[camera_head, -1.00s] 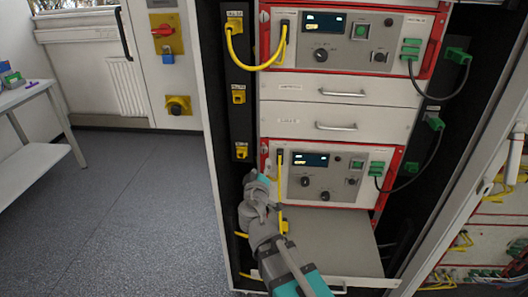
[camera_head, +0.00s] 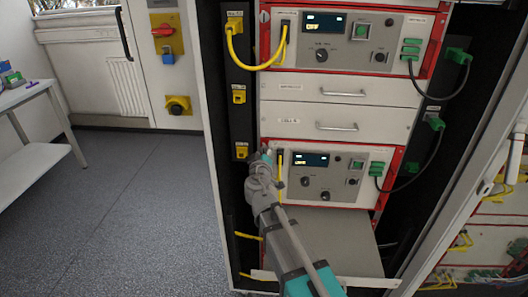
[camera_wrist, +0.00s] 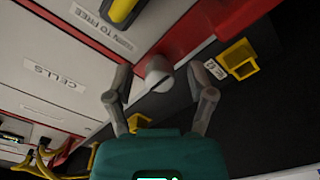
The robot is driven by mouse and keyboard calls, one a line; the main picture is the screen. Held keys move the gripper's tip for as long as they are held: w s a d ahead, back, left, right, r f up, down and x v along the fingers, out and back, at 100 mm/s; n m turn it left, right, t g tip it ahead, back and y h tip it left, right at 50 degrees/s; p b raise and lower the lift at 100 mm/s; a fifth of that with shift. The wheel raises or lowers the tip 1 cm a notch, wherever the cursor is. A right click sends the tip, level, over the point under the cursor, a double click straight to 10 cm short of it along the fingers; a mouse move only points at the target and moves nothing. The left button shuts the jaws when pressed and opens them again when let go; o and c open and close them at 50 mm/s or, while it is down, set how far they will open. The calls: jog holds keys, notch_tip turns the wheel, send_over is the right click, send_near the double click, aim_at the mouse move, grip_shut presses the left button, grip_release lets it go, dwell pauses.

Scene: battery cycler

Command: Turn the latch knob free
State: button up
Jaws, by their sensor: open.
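The latch knob (camera_wrist: 158,75) shows in the wrist view as a short pale grey cylinder at the red-edged rim of a white panel, beside a label reading "TURN TO FREE" (camera_wrist: 103,25). My gripper (camera_wrist: 159,72) is open, with one finger to each side of the knob in the picture. A gap shows on both sides, and I cannot tell the remaining depth. In the head view my gripper (camera_head: 264,157) is at the upper left edge of the lower red-framed unit (camera_head: 345,180) and hides the knob there.
A yellow socket (camera_wrist: 238,58) is close to the right finger. A yellow plug and cable (camera_head: 280,170) hang just right of my gripper. Drawers (camera_head: 335,125) with handles are above, and a grey shelf (camera_head: 330,235) is below. The floor at left is clear.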

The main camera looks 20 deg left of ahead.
grip_shut()
jog(key=shift+n, duration=0.3)
dwell(0.3)
jog(key=n, duration=0.8)
jog(key=shift+n, duration=0.4)
jog(key=n, duration=0.4)
jog(key=shift+n, duration=2.2)
